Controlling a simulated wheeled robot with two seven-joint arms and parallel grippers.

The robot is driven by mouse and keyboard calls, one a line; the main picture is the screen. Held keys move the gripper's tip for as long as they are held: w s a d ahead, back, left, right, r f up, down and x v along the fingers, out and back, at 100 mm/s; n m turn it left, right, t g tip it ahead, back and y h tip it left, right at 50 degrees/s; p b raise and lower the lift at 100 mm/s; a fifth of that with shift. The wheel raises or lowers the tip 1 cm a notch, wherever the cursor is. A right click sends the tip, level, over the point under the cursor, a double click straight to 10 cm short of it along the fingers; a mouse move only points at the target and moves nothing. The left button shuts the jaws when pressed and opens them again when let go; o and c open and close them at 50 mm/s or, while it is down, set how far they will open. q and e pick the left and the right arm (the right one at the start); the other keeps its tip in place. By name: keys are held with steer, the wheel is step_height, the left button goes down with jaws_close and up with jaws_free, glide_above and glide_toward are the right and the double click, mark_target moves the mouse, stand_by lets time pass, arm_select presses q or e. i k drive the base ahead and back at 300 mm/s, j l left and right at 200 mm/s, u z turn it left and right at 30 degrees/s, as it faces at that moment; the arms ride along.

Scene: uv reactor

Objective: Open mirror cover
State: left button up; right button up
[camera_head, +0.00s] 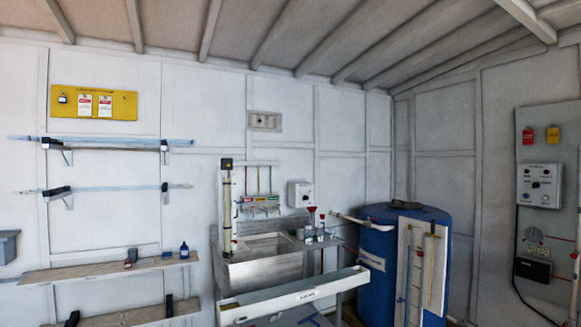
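No part of either gripper shows in the head view. A long, pale, narrow box or panel (335,286) with a small white label on its front runs slantwise across the lower middle, in front of a metal sink. Its label is too small to read. I cannot tell whether this is the mirror cover, or whether it stands open or shut. No mirror surface is clearly visible.
A metal sink (266,271) stands against the back wall. A blue barrel (376,285) is right of it, with an upright pale board (433,270) in front. Wooden shelves (105,270) line the left wall. A control box (539,186) hangs at right.

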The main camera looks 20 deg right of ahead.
mark_target(228, 163)
steer(key=i+j+z, duration=0.15)
steer(key=z, duration=0.3)
steer(key=i+j+z, duration=0.3)
steer(key=z, duration=0.15)
steer(key=i, duration=0.05)
